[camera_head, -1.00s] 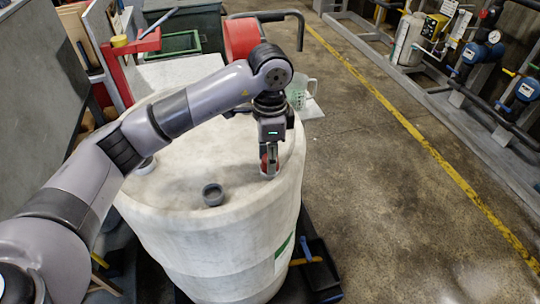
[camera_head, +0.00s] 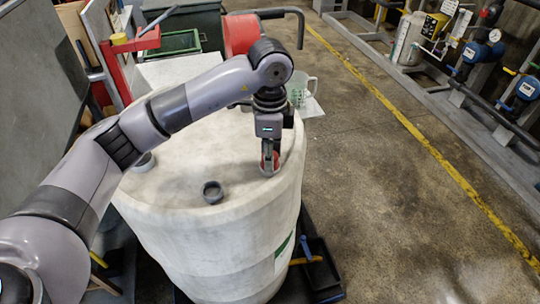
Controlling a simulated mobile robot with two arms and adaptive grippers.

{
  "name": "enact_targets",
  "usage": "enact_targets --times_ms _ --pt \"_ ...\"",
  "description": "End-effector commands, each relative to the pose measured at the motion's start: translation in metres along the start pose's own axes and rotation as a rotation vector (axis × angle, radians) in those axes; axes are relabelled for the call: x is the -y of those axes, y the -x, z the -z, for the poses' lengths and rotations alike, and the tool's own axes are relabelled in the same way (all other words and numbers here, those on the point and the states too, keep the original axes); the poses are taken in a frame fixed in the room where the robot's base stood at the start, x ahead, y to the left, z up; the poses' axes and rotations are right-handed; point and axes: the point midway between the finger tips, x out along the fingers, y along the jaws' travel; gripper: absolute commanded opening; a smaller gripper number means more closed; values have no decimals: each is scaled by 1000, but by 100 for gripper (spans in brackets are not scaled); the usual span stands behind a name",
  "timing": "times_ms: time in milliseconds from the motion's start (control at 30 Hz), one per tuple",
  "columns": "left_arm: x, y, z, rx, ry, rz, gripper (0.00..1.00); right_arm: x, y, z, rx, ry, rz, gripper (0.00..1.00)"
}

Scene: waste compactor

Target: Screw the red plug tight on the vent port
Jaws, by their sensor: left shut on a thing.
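A red plug (camera_head: 273,160) sits low between the fingers of my left gripper (camera_head: 269,168), at the right side of the top of a white drum. The gripper points down and is shut on the plug. The vent port under the plug is mostly hidden by the fingers and the plug, so I cannot tell how deep the plug sits. My right gripper is not in view.
The white drum (camera_head: 185,190) has a grey open collar (camera_head: 212,191) on its top and a capped fitting (camera_head: 143,162) near my arm. A clear measuring jug (camera_head: 301,90) stands behind the drum. Open floor (camera_head: 370,200) lies to the right, with a yellow line.

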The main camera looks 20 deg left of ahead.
Motion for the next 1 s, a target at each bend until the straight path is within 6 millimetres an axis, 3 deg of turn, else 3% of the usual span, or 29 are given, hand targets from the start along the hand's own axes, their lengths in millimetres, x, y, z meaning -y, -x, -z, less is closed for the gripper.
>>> enact_targets --times_ms 167,667,700,1000 --pt "0 -2 0 0 -188 1 0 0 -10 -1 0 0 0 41" --pt "0 0 0 1 -334 -1 0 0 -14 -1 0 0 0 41" --pt "0 0 0 1 -334 -1 32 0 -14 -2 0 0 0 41" --pt "0 0 0 0 -332 -1 52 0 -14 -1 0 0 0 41"
